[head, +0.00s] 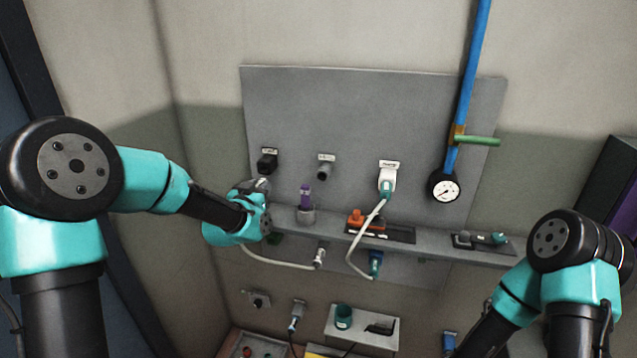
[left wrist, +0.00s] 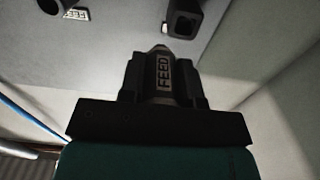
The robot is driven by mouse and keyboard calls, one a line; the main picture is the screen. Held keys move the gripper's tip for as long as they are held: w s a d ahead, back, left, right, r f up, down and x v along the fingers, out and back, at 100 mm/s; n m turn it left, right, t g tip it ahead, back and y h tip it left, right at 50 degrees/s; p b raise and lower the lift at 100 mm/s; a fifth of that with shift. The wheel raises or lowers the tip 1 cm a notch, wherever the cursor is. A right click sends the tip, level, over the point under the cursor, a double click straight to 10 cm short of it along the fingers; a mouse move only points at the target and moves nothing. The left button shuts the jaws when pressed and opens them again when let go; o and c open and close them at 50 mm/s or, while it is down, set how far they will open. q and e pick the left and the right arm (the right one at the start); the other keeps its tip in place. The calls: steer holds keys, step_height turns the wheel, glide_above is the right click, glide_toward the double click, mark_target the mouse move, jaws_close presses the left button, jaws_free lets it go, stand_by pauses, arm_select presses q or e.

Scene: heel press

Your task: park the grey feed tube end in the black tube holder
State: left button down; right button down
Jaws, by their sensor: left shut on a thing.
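My left gripper (head: 258,190) is shut on the grey feed tube end (left wrist: 164,92), which looks dark and carries a FEED label in the left wrist view. Its tapered tip points at the panel. The black tube holder (head: 268,160) is at the panel's left, just above my left gripper. A black block with an opening, likely this holder, shows in the left wrist view (left wrist: 184,20), just beyond and right of the tip. A gap seems to separate them. A pale tube (head: 285,264) loops from below the gripper to a fitting. My right gripper is out of view.
A grey socket (head: 325,165) and a white socket (head: 389,178) with a teal plug sit right of the holder. A shelf (head: 340,222) below carries a purple-topped part (head: 305,197) and an orange part (head: 362,219). A gauge (head: 443,187) hangs on a blue pipe (head: 468,80).

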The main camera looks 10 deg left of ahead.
arm_select(q)
steer(key=a, duration=0.3)
steer(key=shift+w+a, duration=0.2)
steer(key=shift+a, duration=0.2)
steer(key=shift+w, duration=0.25)
steer(key=shift+w+d, duration=0.2)
steer(key=shift+w, duration=0.9)
steer(key=shift+w+d, duration=0.2)
steer(key=shift+w, duration=0.9)
steer(key=shift+w+d, duration=0.15)
steer(key=shift+w, duration=1.25)
stand_by(1.4)
steer(key=c, duration=0.8)
jaws_free()
steer(key=shift+o, duration=0.2)
steer(key=s+a, duration=0.2)
steer(key=s, duration=1.5)
